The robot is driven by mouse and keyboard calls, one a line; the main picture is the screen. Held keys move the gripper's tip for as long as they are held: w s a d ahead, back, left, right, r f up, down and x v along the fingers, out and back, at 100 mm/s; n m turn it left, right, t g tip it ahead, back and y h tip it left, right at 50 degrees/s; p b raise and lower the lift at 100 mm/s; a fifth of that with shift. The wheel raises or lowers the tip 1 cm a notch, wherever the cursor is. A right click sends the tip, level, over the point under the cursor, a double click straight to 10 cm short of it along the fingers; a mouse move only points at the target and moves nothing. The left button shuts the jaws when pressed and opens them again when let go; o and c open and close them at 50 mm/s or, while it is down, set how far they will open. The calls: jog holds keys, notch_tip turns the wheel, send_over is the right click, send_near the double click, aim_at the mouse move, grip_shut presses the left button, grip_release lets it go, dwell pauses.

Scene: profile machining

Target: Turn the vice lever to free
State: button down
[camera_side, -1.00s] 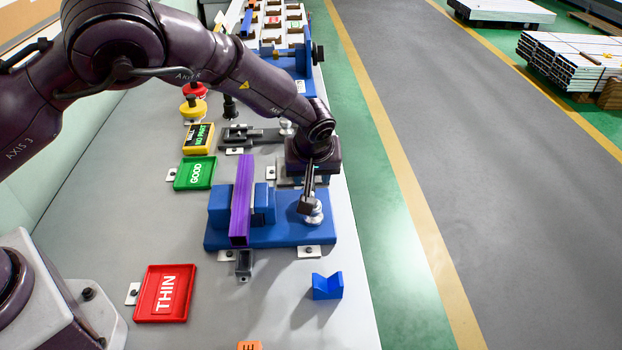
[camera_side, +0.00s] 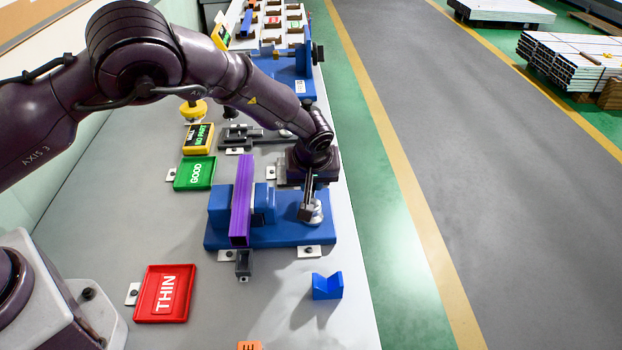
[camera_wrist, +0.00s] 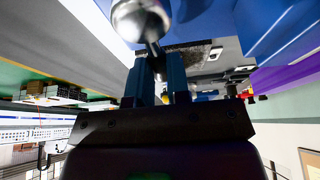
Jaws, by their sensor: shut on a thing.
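The vice lever (camera_side: 316,212), with a silvery knob, is at the right end of the vice. My gripper (camera_side: 307,205) points down at the lever and is shut on it. In the wrist view the lever's round metal knob (camera_wrist: 140,18) shows at the top, its stem running down between my gripper's two fingers (camera_wrist: 160,82). The fingers hide part of the lever in the side view.
A blue V-block (camera_side: 327,287) stands in front of the vice. A red THIN tray (camera_side: 165,294) and a green GOOD tray (camera_side: 195,174) lie to the left. Bench between the THIN tray and V-block is mostly clear.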

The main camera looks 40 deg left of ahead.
jog(key=shift+d, duration=0.1)
jog(key=m, duration=0.1)
jog(key=m+h, duration=0.1)
jog(key=shift+w+d+m+t, duration=0.3)
jog(key=shift+w+d+m, duration=0.1)
jog(key=m, duration=0.1)
jog(key=d+m, duration=0.1)
jog(key=shift+w+m+t+h, duration=0.25)
jog(key=shift+m+t+h, duration=0.05)
jog(key=shift+m+h, duration=0.1)
jog(key=d+m, duration=0.1)
jog(key=m+h, duration=0.1)
jog(key=m, duration=0.1)
jog(key=d+m+h, duration=0.1)
jog(key=m, duration=0.1)
jog(key=shift+d, duration=0.3)
jog(key=m, duration=0.1)
jog(key=d+m+h, duration=0.1)
jog(key=m, duration=0.2)
jog(key=shift+s+d+m+h, duration=0.3)
jog(key=shift+d+h, duration=0.1)
jog(key=shift+s+d+m+g+h, duration=0.2)
jog(key=shift+d+m+g, duration=0.1)
jog(key=shift+m, duration=0.4)
jog(key=shift+s+d+m+g+h, duration=0.2)
jog(key=shift+m+g, duration=0.1)
jog(key=shift+m, duration=0.4)
jog(key=shift+s, duration=0.1)
jog(key=c, duration=1.1)
grip_release()
